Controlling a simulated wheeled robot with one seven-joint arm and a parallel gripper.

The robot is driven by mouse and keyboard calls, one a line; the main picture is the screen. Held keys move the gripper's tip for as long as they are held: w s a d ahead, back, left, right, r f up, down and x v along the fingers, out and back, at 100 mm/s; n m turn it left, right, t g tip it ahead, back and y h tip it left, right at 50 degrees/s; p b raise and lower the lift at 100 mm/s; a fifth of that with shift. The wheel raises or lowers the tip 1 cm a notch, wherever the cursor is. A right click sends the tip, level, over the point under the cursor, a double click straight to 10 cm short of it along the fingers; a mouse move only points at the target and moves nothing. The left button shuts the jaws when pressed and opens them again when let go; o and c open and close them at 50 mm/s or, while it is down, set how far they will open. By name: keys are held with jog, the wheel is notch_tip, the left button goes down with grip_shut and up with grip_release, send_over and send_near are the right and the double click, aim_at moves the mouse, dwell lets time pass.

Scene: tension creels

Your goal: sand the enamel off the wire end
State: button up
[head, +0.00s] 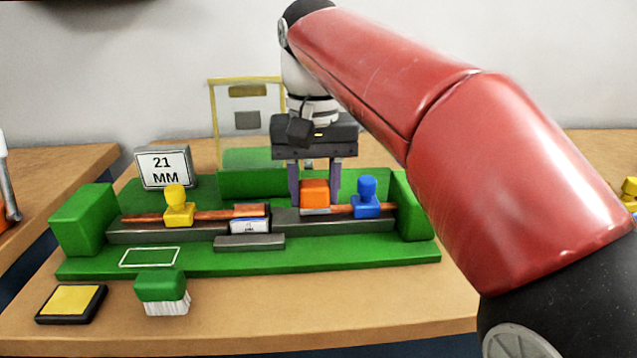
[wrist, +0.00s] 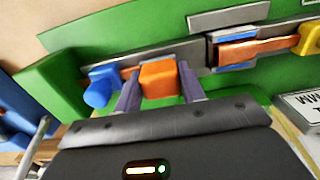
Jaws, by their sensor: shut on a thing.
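The copper-coloured wire (head: 222,214) runs level along a grey rail on the green fixture (head: 345,252). A yellow clamp (head: 178,207) sits on it at left and a blue clamp (head: 366,198) at right. My gripper (head: 314,192) is shut on an orange block (head: 314,190) with a grey underside, just left of the blue clamp. The block is over the wire's line and hides part of it; I cannot tell whether it touches. In the wrist view the orange block (wrist: 159,80) sits between both fingers, and a short wire stretch (wrist: 127,73) shows beside the blue clamp (wrist: 101,86).
A small labelled block (head: 249,226) stands at the rail's middle. A sign reading 21 MM (head: 163,167) stands behind. A green brush (head: 162,292) and a yellow-topped pad (head: 71,303) lie in front. The table front at centre right is clear.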

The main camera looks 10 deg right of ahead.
jog(key=shift+a, duration=0.85)
jog(key=shift+d+f, duration=0.1)
jog(key=shift+d, duration=1.3)
jog(key=shift+a+p, duration=0.55)
jog(key=shift+a, duration=0.85)
jog(key=shift+d+r, duration=0.2)
jog(key=shift+d, duration=1.15)
jog(key=shift+a+f, duration=0.1)
jog(key=shift+a, duration=1.25)
jog(key=shift+d, duration=1.4)
jog(key=shift+a, duration=1.4)
jog(key=shift+d, duration=1.4)
jog(key=shift+a+f, duration=0.1)
jog(key=shift+a, duration=1.3)
jog(key=shift+d, duration=1.4)
jog(key=shift+a, duration=1.4)
jog(key=shift+d, duration=1.4)
